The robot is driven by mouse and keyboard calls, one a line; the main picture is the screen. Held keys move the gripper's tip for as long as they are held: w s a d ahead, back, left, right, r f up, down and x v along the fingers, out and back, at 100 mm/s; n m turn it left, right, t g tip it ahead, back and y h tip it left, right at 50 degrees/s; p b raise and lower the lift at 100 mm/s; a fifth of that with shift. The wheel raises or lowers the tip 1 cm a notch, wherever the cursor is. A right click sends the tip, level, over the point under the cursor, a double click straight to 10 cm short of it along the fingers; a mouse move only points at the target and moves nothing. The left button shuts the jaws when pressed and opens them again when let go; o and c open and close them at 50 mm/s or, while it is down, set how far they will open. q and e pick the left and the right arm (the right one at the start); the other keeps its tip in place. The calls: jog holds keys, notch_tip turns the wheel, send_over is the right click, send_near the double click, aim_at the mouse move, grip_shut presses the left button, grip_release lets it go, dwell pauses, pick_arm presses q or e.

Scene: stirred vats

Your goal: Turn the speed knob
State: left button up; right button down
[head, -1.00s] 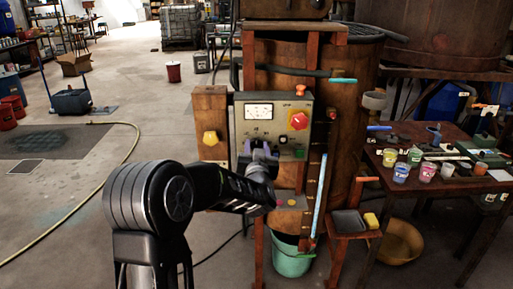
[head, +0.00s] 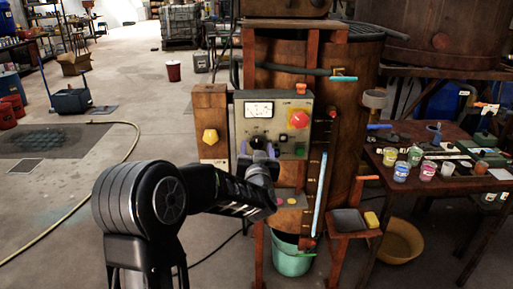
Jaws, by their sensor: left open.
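The speed knob (head: 259,142) is a dark knob on the grey control panel (head: 294,99), below the white dial gauge (head: 258,110). My left arm comes in from the lower left, and my left gripper (head: 255,157) is open just below the knob, in front of the panel's lower part. The gripper and wrist hide part of the panel there. I cannot tell whether a fingertip touches the knob. My right gripper is not in view.
A green bucket (head: 291,257) stands below the panel. A table with several paint cups (head: 401,172) is at the right. A yellow hose (head: 108,179) lies on open floor at the left.

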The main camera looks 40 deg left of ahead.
pick_arm(q)
jog(key=b+v, duration=0.1)
jog(key=v, duration=0.5)
dwell(0.4)
jog(key=s+d+f+m+g+h, duration=0.15)
jog(key=d+f+h, duration=0.35)
jog(key=d+f, duration=0.75)
jog(key=s+d+f+g+h, duration=0.25)
jog(key=d+f+h, duration=0.5)
jog(key=f, duration=0.75)
jog(key=s+d+f+g, duration=0.3)
jog(key=s+d+f, duration=0.2)
jog(key=s, duration=0.3)
jog(key=s+d+f+m+g+h, duration=0.1)
jog(key=s+d+f+g, duration=0.2)
jog(key=s+d+f, duration=0.3)
jog(key=s+d+f+m+g+h, duration=0.1)
jog(key=s+d+f+g, duration=0.2)
jog(key=s+d+f, duration=0.3)
jog(key=s+f, duration=0.3)
jog(key=s, duration=0.3)
jog(key=shift+s+g, duration=0.25)
jog(key=shift+g, duration=0.15)
